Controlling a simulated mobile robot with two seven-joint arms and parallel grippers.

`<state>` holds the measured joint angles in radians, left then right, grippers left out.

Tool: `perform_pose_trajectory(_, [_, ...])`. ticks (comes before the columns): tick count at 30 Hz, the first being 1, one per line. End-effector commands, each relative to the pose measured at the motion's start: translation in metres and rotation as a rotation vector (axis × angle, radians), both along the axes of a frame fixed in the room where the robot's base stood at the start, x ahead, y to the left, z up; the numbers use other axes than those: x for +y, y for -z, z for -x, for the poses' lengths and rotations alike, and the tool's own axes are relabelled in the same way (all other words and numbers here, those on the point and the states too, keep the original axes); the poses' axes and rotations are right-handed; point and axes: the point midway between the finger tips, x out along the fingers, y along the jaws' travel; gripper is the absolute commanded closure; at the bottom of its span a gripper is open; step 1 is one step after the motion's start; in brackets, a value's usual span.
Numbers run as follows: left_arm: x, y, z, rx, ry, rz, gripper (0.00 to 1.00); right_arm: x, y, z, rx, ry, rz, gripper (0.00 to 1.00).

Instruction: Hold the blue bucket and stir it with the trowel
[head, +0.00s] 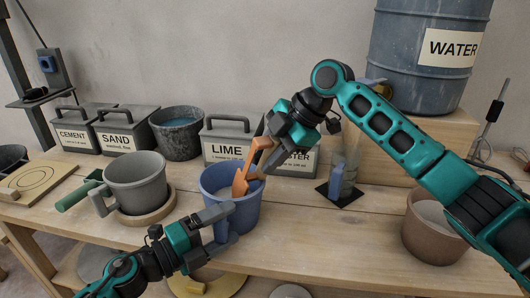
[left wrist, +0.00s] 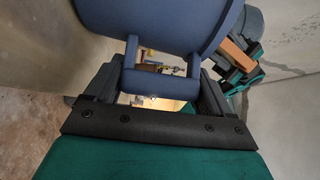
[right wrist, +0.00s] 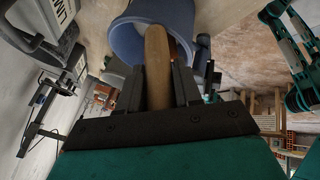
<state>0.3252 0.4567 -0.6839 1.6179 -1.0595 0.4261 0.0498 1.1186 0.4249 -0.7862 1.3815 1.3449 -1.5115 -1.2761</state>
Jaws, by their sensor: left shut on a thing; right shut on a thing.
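The blue bucket (head: 248,212) stands on the wooden bench in the head view. My left gripper (head: 222,222) is shut on the bucket's handle (left wrist: 160,84), which shows between the fingers in the left wrist view. The orange trowel (head: 240,184) points down into the bucket's mouth. My right gripper (head: 272,142) is above the bucket and shut on the trowel; its wooden grip (right wrist: 157,68) lies between the fingers in the right wrist view. The lower end of the trowel and what is inside the bucket are largely hidden.
A grey mug-like bucket (head: 138,178) stands on a round wooden board at left. Bins labelled cement, sand and lime (head: 222,138) line the back with a dark tub (head: 178,130). A brown pot (head: 430,235) and a water barrel (head: 415,75) are at right.

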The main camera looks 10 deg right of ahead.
Motion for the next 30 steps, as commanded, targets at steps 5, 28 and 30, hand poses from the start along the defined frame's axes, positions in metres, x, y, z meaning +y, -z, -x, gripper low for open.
perform_pose_trajectory(5, [0.001, 0.0, -0.002, 0.001, -0.007, 0.001, 0.46, -0.005, -0.011, 0.007, 0.01, -0.001, 0.006, 1.0])
perform_pose_trajectory(28, [0.002, 0.003, -0.002, 0.003, -0.008, -0.007, 0.47, -0.021, -0.08, 0.03, -0.002, -0.004, -0.002, 1.0])
perform_pose_trajectory(30, [0.002, 0.003, -0.002, 0.003, -0.008, -0.007, 0.47, -0.023, -0.085, 0.033, -0.001, -0.003, -0.003, 1.0])
